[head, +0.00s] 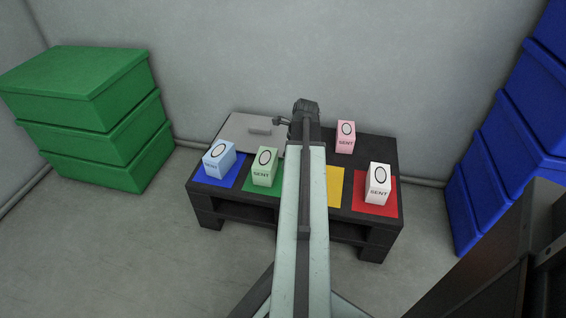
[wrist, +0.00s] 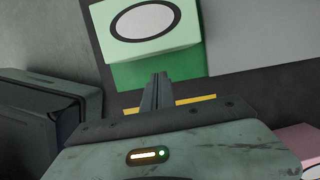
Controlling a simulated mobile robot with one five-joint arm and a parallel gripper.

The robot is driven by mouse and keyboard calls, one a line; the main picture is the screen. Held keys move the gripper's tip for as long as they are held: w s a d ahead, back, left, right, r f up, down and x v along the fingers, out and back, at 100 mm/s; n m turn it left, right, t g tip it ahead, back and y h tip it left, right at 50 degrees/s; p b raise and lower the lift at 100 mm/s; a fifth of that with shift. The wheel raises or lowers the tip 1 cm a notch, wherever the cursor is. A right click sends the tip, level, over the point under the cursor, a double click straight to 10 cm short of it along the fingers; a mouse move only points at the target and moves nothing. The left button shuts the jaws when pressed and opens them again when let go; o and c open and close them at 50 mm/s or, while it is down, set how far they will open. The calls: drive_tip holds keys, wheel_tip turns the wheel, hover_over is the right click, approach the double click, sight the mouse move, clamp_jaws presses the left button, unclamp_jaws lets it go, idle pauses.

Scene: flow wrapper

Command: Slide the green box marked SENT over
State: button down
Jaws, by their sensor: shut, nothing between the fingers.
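The green box (head: 264,166) with a white oval and the word SENT stands upright on the green mat (head: 249,187), left of my arm in the head view. In the wrist view the green box (wrist: 150,25) is at the top, with part of the green mat (wrist: 185,68) below it. My gripper (head: 279,121) is over the back part of the table, its fingers pointing left. In the wrist view my gripper (wrist: 158,78) is shut and empty, its tips apart from the green box in the picture.
A light blue box (head: 219,159), a white box (head: 378,183) and a pink box (head: 346,136) stand on the dark table (head: 371,146). The yellow mat (head: 335,188) is partly hidden by my arm; its visible part is bare. A grey plate (head: 240,128) lies back left.

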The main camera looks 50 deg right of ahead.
drive_tip(key=shift+s+d, duration=0.35)
drive_tip(key=shift+s, duration=0.4)
drive_tip(key=p+v, duration=0.9)
drive_tip(key=v, duration=0.1)
drive_tip(key=shift+p, duration=0.4)
drive_tip(key=shift+s, duration=0.15)
